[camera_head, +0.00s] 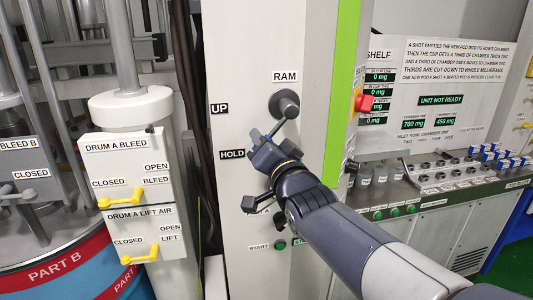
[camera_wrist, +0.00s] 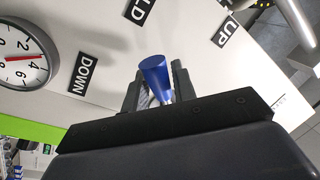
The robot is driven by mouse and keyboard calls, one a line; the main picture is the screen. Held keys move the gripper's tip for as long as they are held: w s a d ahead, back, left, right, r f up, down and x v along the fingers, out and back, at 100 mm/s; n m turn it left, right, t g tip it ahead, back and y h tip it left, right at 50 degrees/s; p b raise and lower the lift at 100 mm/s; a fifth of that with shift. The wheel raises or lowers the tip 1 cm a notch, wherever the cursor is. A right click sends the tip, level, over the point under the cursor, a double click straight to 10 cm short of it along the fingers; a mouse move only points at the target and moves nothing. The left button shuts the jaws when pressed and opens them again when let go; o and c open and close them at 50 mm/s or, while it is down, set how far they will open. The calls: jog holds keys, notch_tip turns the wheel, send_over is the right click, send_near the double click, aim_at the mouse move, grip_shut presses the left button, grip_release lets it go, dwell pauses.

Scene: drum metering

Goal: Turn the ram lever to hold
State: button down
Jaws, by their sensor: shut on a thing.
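The ram lever has a round grey hub (camera_head: 286,103) below the RAM label (camera_head: 285,76) on the pale panel. Its arm slants down and left from the hub. My gripper (camera_head: 262,143) is shut on the lever's end, just right of the HOLD label (camera_head: 232,154). In the wrist view the lever's blue handle (camera_wrist: 154,72) stands between my two fingers. The UP label (camera_head: 219,108) is higher on the left. The DOWN label (camera_wrist: 85,73) shows in the wrist view, and HOLD (camera_wrist: 138,10) is partly cut off there.
A black knob (camera_head: 250,204) sits below my gripper, with the START button (camera_head: 281,245) lower down. A red knob (camera_head: 364,102) is to the right past the green strip (camera_head: 341,80). Yellow-handled drum A valves (camera_head: 120,199) are at left. A dial gauge (camera_wrist: 22,57) shows in the wrist view.

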jog(key=shift+a+r+m, duration=0.15)
jog(key=shift+m, duration=0.25)
jog(key=c, duration=1.2)
grip_release()
jog(key=b+v, duration=0.2)
jog(key=v, duration=0.9)
jog(key=shift+a, duration=0.15)
jog(key=shift+w, duration=0.1)
jog(key=shift+p+x, duration=0.85)
jog(key=shift+x, duration=4.5)
